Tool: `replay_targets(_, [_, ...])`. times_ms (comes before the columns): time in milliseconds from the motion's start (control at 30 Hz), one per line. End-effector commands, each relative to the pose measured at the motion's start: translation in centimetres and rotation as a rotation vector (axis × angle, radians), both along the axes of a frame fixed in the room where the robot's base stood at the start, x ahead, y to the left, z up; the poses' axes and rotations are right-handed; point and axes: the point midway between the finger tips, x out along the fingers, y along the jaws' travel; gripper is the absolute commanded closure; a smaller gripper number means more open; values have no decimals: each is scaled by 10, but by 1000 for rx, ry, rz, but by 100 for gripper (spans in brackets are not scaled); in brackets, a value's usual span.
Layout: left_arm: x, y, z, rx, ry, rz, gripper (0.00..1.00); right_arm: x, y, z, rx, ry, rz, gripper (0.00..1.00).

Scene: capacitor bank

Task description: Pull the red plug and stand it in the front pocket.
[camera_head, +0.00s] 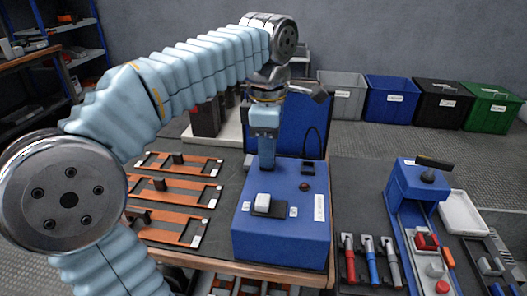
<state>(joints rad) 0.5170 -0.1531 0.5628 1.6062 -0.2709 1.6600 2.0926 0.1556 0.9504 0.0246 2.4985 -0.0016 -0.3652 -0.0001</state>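My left gripper (267,165) points straight down over the blue box (281,238) on the bench, its tip close to the back of the box's top. The fingers show as one narrow block, so I cannot tell whether they are open or shut or hold anything. No red plug shows clearly; the area under the fingertips is hidden. A small dark red round part (305,186) sits on the box top, right of the gripper. A white block on a dark base (264,203) is in front of it. I cannot make out a front pocket. My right gripper is not in view.
Orange slotted plates (178,193) lie left of the box. A raised blue lid (301,125) stands behind it. Red, blue and grey handled tools (370,259) lie to the right, near a blue fixture (409,185) and white tray (463,213). Bins (392,101) stand at the back.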

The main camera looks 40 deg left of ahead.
Motion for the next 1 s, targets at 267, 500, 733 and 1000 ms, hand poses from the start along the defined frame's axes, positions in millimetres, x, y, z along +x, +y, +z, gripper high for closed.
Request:
replay_targets(267, [-3,-2,-8,-15,43,-2,52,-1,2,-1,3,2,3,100])
replay_targets(500, [-3,-2,53,-8,21,-2,49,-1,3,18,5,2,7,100])
replay_targets(733, [-4,-3,111,-3,5,-2,49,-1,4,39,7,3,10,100])
replay_targets(1000, [-5,-2,139,1,0,0,49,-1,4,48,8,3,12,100])
